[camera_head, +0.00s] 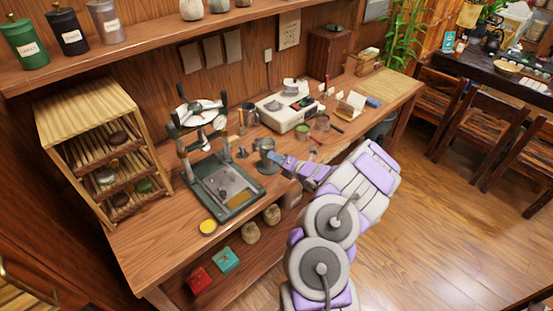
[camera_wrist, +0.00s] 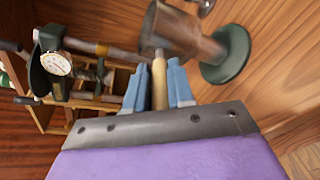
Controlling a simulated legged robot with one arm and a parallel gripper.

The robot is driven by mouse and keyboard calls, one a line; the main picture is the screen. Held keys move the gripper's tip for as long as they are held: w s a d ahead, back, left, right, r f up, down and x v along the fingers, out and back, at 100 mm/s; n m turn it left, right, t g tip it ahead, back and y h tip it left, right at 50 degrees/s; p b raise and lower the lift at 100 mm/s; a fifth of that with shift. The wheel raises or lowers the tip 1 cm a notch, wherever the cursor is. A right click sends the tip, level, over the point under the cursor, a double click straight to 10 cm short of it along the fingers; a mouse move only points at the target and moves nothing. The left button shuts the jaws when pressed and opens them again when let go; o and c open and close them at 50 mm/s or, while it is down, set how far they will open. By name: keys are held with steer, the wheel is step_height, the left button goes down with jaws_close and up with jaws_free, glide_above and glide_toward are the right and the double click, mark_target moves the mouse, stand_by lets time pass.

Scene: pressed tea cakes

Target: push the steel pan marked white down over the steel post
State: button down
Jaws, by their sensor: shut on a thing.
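The steel pan (camera_head: 264,145) is a grey cup shape near the front edge of the workbench. In the wrist view the steel pan (camera_wrist: 172,28) shows at top centre, with a pale wooden handle (camera_wrist: 159,85) sticking out towards me. My gripper (camera_head: 281,159) is shut on that handle; its blue fingers (camera_wrist: 158,95) stand on both sides of it. A dark green round base (camera_wrist: 230,55) stands beside the pan's end, and the pan lines up with it. The steel post is mostly hidden, so I cannot tell how far the pan sits over it. No white mark is readable.
A press with a green base (camera_head: 218,207) stands left of the pan. A white scale (camera_head: 287,116) and small tools are behind it. A wooden rack (camera_head: 92,95) holds tea cakes at the left.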

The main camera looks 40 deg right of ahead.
steer(key=shift+f+b, duration=1.35)
steer(key=shift+f, duration=1.9)
steer(key=c, duration=0.9)
jaws_free()
steer(key=p+v, duration=0.4)
steer(key=v, duration=1.3)
steer(key=shift+s, duration=0.2)
steer(key=shift+f, duration=0.1)
